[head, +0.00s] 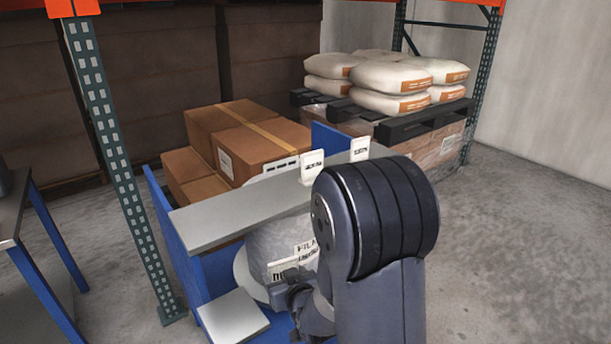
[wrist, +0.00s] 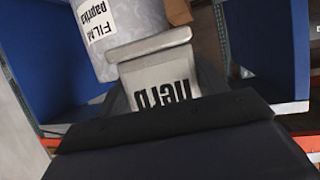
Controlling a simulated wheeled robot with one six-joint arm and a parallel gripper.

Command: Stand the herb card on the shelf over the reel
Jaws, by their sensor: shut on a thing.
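The herb card (wrist: 150,75) is a pale card with a thick top edge, its word upside down in the wrist view. My gripper (head: 291,287) is shut on it; the card (head: 283,270) is partly hidden by the gripper in the head view. The card is in front of the reel (head: 255,255), a grey-white roll labelled FILM paprika, which also shows in the wrist view (wrist: 145,20). The shelf (head: 235,208) is a grey board above the reel. My arm hides part of the reel and the shelf's right side.
Two white cards (head: 312,166) (head: 360,148) stand on the shelf's right part; its left part is bare. Blue side panels (head: 178,245) flank the bay. A pale plate (head: 232,317) juts out low at left. Cartons (head: 262,148) lie behind; a green upright (head: 118,165) stands left.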

